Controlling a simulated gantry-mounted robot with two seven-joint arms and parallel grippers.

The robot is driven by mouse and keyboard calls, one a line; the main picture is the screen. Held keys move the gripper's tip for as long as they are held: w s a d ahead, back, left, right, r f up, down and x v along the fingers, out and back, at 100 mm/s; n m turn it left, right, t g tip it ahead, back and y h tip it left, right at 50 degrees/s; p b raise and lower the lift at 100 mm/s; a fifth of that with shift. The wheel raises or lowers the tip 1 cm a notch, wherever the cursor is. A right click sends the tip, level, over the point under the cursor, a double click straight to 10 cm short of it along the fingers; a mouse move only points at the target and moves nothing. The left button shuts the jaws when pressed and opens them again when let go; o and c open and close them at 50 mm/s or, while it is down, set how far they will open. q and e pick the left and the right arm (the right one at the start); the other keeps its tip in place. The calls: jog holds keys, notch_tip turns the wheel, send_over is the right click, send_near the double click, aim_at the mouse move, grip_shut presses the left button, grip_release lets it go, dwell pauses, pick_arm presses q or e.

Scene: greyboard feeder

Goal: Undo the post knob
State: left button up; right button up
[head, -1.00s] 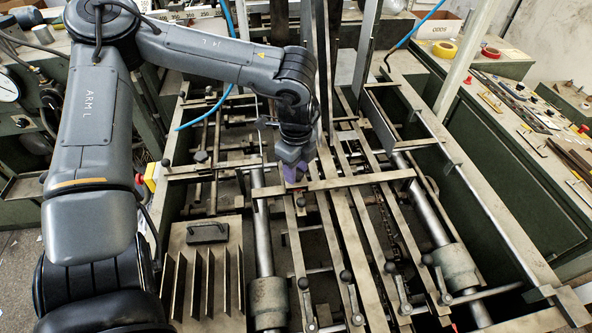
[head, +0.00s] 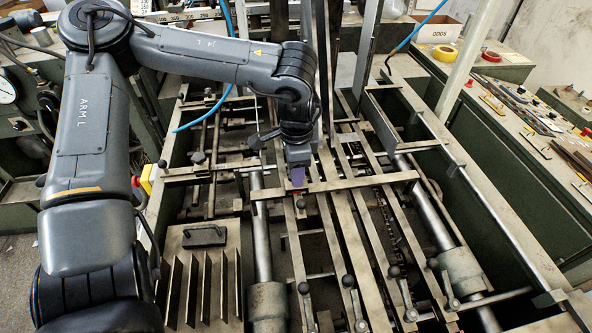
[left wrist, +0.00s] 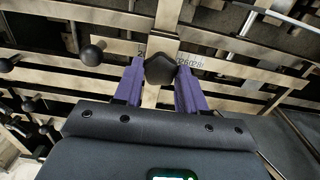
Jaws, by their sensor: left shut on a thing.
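The post knob (left wrist: 160,69) is black and faceted. In the left wrist view it sits between the two purple fingers of my left gripper (left wrist: 160,82), which is shut on it. In the head view my left gripper (head: 298,178) points down at the near end of a long bar, just behind the flat crossbar (head: 345,186). The knob itself is hidden there by the fingers. A scale strip with printed digits (left wrist: 197,62) lies just right of the knob in the wrist view. My right gripper is in neither view.
Several black ball-ended levers (head: 348,281) stand in front of the crossbar. A black ball knob (left wrist: 92,54) is left of the fingers in the wrist view. Upright metal plates (head: 200,285) stand at the lower left, and tall posts (head: 365,50) rise behind the gripper.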

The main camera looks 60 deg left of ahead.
pick_arm(q)
jog(key=shift+n, duration=0.4)
jog(key=o, duration=1.1)
jog(key=shift+c, duration=0.2)
notch_tip(320, 180, up, 11)
jog(key=p, duration=0.1)
jog(key=shift+p, duration=0.3)
